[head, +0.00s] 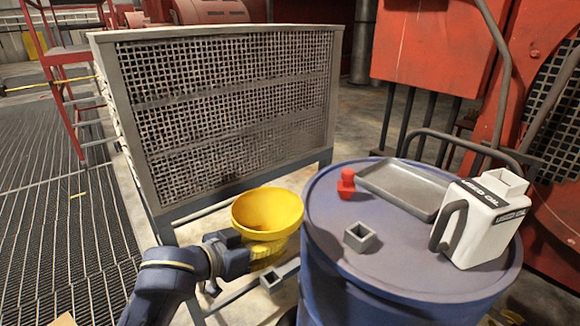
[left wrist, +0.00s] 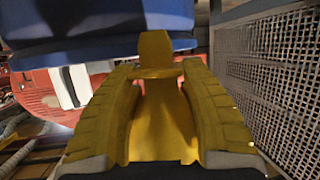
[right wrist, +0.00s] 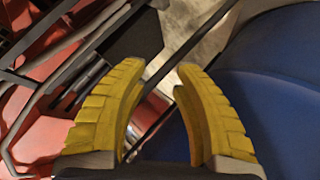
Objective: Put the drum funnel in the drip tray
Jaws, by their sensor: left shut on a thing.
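The yellow drum funnel (head: 267,212) is beside the left edge of the blue drum in the head view, wide mouth up. My left gripper (head: 262,249) is shut on it from below its bowl. In the left wrist view the funnel (left wrist: 157,115) sits between the two yellow fingers. The grey drip tray (head: 405,188) lies flat on the far part of the drum lid, to the right of the funnel and apart from it; it looks empty. My right gripper (right wrist: 160,80) shows only in the right wrist view, open with nothing between its fingers.
On the blue drum (head: 330,275) stand a white oil jug (head: 482,222) against the tray's right side, a red fitting (head: 346,184) at its left, and a small grey square cup (head: 359,238) in front. A mesh-sided cage (head: 235,110) stands behind the funnel. The lid's front is clear.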

